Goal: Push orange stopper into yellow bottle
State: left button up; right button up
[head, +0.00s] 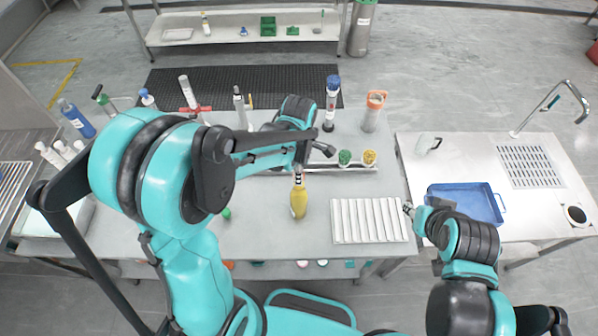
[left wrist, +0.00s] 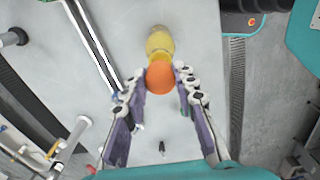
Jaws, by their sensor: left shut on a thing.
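The yellow bottle (head: 298,203) stands upright on the grey table in the head view, directly below my left gripper (head: 299,170). In the left wrist view, the orange stopper (left wrist: 160,77) sits between the fingertips of my left gripper (left wrist: 160,80), which are shut on it. The yellow bottle (left wrist: 159,42) shows just beyond the stopper, in line with it. The stopper hides the bottle's mouth, so I cannot tell how deep it sits. My right gripper (head: 408,208) is near the table's right edge, small and apart from the bottle; its opening is unclear.
A white ribbed tray (head: 370,221) lies right of the bottle. Green (head: 345,157) and yellow (head: 369,157) items stand in a rack behind. A blue tray (head: 480,204) lies on the right bench. A small green object (head: 227,214) lies left of the bottle.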

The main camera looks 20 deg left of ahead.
pick_arm(q)
jog(key=shift+f+b, duration=1.65)
jog(key=shift+f, duration=0.1)
jog(key=o, duration=1)
notch_tip(320, 180, up, 12)
jog(key=shift+r, duration=0.1)
